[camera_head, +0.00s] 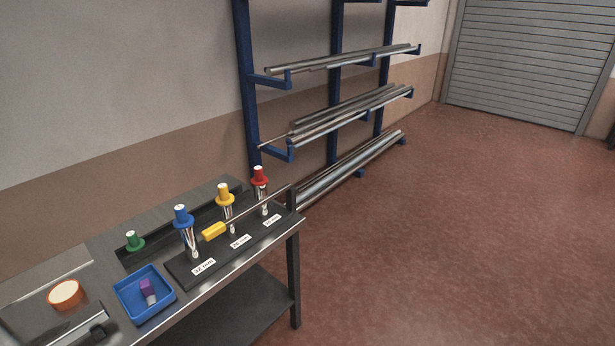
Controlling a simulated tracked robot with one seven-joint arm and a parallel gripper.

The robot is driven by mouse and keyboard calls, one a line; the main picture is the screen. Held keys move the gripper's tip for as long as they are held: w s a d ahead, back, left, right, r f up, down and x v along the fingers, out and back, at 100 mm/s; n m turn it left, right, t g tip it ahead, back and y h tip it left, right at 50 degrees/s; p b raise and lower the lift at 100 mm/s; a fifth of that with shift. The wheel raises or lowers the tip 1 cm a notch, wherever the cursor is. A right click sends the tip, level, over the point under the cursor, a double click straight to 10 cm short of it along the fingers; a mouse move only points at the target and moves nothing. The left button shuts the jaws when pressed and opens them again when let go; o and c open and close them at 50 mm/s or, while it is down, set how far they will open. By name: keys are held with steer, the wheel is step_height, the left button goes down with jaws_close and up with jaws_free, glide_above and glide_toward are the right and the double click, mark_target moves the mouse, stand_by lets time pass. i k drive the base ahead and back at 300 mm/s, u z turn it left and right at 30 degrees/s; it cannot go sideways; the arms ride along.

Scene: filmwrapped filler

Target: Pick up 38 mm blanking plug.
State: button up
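Plugs with coloured collars and white tops stand on a dark labelled block (182,272) on the bench: a blue one (182,217) at the front left, a yellow one (225,196) in the middle and a red one (260,177) at the far right. Each sits upright above a shiny metal stem. A green plug (134,241) stands apart, in a dark strip at the back of the bench. The front label seems to read 32 mm; the others are too small to read surely, so I cannot tell which plug is the 38 mm one. My gripper is not in view.
A blue tray (127,313) holds a purple and grey piece. A blue rack (332,100) with metal bars stands behind; the red floor at right is clear.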

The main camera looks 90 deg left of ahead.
mark_target(259, 179)
steer(key=z, duration=0.75)
steer(key=i, duration=0.15)
steer(key=u, duration=3.25)
steer(key=i, duration=0.2)
steer(key=u, duration=1.3)
steer(key=k, duration=0.5)
steer(key=u, duration=0.3)
steer(key=i, duration=1.6)
steer(key=z, duration=0.35)
